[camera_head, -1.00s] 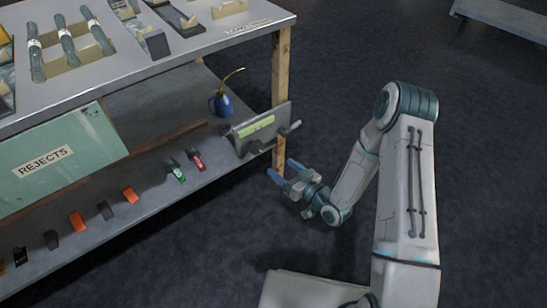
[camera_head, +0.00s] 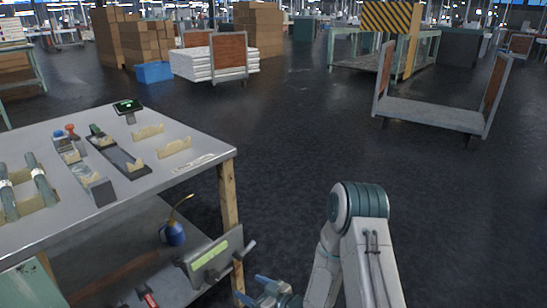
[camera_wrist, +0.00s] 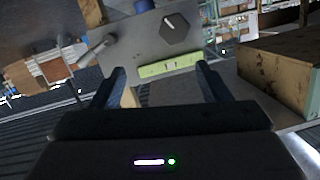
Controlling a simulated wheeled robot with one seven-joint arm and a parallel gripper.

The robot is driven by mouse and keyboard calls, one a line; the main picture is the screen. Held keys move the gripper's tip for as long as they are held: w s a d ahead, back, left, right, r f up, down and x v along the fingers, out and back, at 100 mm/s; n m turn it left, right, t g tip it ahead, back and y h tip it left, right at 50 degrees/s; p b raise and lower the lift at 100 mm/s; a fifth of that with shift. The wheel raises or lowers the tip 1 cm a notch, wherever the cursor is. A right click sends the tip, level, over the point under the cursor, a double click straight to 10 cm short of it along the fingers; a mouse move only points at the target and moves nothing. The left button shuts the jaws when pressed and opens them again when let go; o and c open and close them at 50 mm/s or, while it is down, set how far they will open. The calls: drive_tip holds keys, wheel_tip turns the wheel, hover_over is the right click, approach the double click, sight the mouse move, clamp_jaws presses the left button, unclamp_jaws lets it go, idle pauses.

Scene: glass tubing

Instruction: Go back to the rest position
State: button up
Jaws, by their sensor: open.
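My gripper (camera_head: 262,293) is at the bottom of the head view, partly cut off by the frame edge. It is beside the right end of the workbench (camera_head: 190,153), near the bench's wooden leg. The wrist view shows its two dark fingers (camera_wrist: 160,84) spread apart, with nothing held between them. Beyond the fingers is a grey metal plate (camera_wrist: 137,45) with a yellow-green strip (camera_wrist: 167,66) and a dark hexagonal knob. The fingers look apart from the plate. My arm stands folded at the lower right of the head view.
A blue oil can (camera_head: 173,233) stands on the lower shelf, near the plate with the strip. Wooden holders (camera_head: 148,133) and glass tubing (camera_head: 40,180) lie on the bench top. A flat cart (camera_head: 430,115) stands farther back right. The dark floor between is clear.

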drive_tip(key=d+r+m+h+p, duration=0.1)
drive_tip(key=d+r+h+p, duration=0.4)
drive_tip(key=r, duration=0.6)
drive_tip(key=w+d+r+m+g+h+p, duration=0.1)
drive_tip(key=d+r+h+p, duration=0.1)
drive_tip(key=d+r+p, duration=0.6)
drive_tip(key=d+r+m+h+p, duration=0.1)
drive_tip(key=d+r+h+p, duration=0.25)
drive_tip(key=r, duration=0.95)
drive_tip(key=s+d+r+m+g+h+p, duration=0.1)
drive_tip(key=s+d+r+m+g+p, duration=0.1)
drive_tip(key=s+r+p, duration=0.4)
drive_tip(key=s+d+r+m+g+h+p, duration=0.1)
drive_tip(key=s+d+r+m+g+p, duration=0.2)
drive_tip(key=s+r, duration=1.3)
wheel_tip(320, 180, up, 3)
drive_tip(key=m+p, duration=0.1)
drive_tip(key=p, duration=0.2)
